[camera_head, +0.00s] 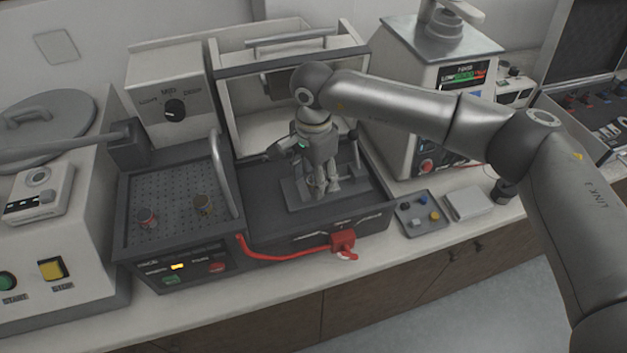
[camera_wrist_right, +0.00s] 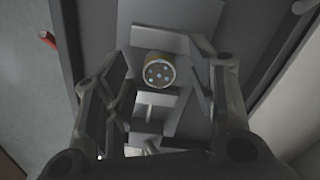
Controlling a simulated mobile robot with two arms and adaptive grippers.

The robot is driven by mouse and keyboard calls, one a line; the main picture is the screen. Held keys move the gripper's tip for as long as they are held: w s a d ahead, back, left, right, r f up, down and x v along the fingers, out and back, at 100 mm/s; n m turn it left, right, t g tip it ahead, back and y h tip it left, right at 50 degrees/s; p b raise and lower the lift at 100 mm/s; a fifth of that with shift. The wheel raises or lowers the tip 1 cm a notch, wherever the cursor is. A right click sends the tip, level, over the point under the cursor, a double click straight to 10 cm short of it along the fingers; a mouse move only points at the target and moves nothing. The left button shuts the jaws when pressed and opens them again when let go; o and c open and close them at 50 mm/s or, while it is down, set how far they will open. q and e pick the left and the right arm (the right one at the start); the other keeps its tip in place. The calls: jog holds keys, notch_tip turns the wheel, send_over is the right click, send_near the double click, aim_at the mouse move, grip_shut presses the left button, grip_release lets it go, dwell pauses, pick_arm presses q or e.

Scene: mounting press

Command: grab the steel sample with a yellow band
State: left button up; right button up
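A round sample with a yellow rim and several light dots on its dark face (camera_wrist_right: 157,72) sits on a grey fixture in the right wrist view. My right gripper (camera_wrist_right: 158,55) is open, with one finger on each side of the sample and a visible gap to both. In the head view my right gripper (camera_head: 319,182) points down over the grey fixture plate (camera_head: 296,199) in the open machine; the gripper hides the sample there. My left gripper is not in view.
A small tray (camera_head: 409,227) holds several coloured pieces. A raised hood (camera_head: 288,55) stands behind the gripper.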

grip_shut()
